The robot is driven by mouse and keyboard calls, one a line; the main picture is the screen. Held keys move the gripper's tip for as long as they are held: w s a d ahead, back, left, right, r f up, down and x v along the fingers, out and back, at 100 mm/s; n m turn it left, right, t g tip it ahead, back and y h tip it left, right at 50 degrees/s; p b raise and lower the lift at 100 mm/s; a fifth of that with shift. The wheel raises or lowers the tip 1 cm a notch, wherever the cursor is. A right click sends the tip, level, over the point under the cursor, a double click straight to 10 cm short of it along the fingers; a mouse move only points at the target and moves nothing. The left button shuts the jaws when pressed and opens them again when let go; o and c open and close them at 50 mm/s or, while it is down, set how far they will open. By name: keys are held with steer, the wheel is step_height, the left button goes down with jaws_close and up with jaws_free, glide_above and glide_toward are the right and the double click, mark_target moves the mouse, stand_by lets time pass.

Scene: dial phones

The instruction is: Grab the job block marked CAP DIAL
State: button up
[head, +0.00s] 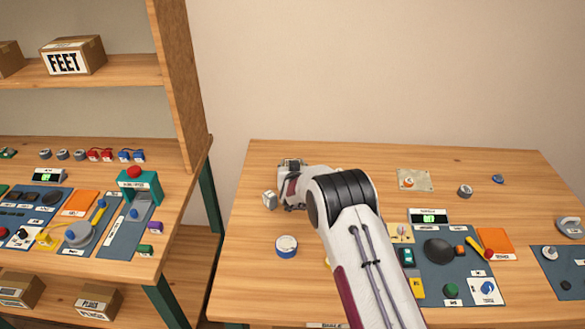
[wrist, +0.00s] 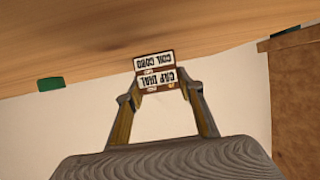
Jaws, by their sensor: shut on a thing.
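In the wrist view a small brown-edged block with white label faces (wrist: 157,80) sits between the fingertips of my gripper (wrist: 158,92). Its letters appear upside down: the nearer label reads CAP DIAL and the farther one reads COIL CORD. I cannot tell whether the two labels belong to one block or two. The fingers are shut on the CAP DIAL block. In the head view my gripper (head: 279,197) is over the left part of the table, with a small pale block (head: 270,201) at its tip. My arm hides part of the table.
A white and blue round tin (head: 286,246) stands on the table in front of my gripper. A grey work mat with parts (head: 455,290) lies to the right of my arm. A shelf unit (head: 180,80) and a bench with other stations stand at left.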

steer(key=shift+r, duration=5)
steer(key=shift+d, duration=0.1)
